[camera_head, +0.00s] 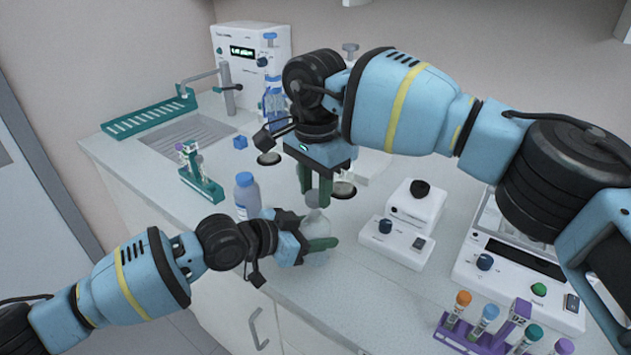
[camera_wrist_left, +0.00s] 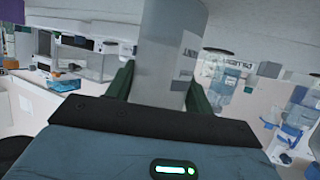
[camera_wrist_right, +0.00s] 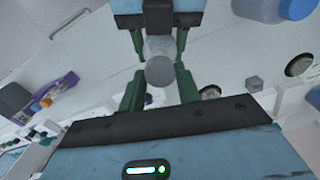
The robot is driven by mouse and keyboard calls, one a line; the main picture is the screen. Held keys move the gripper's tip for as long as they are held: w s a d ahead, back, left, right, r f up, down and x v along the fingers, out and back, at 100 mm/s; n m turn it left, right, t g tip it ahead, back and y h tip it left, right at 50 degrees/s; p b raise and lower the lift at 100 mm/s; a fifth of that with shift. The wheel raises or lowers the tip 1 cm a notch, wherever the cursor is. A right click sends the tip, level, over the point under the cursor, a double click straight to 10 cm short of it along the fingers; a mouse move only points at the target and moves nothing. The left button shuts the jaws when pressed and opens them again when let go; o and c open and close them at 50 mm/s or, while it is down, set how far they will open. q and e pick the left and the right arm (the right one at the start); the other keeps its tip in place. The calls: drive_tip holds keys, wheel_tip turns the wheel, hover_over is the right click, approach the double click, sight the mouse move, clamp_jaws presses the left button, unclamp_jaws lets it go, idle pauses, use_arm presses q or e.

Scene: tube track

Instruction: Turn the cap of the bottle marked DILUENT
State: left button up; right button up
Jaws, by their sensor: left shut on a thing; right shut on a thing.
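A pale, clear bottle (camera_head: 317,258) with a grey-white cap (camera_head: 316,213) stands near the counter's front edge, mostly covered by my grippers. In the left wrist view the bottle (camera_wrist_left: 168,45) has a label whose visible letters end in "NT". My left gripper (camera_head: 315,247) is shut around its body from the side. My right gripper (camera_head: 318,198) points down from above, its fingers shut on the cap. In the right wrist view the round cap (camera_wrist_right: 160,71) lies between its fingers, with the left gripper (camera_wrist_right: 158,40) beyond on the body.
A blue-capped bottle (camera_head: 245,195) stands close by to the left. A green tube rack (camera_head: 200,184) is further left. A small white device with a dark knob (camera_head: 385,226) is to the right. A purple rack (camera_head: 470,335) holds several tubes at the front right.

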sight(315, 225)
drive_tip(key=shift+f, duration=0.35)
drive_tip(key=shift+f, duration=0.9)
drive_tip(key=shift+f, duration=0.55)
idle(0.4)
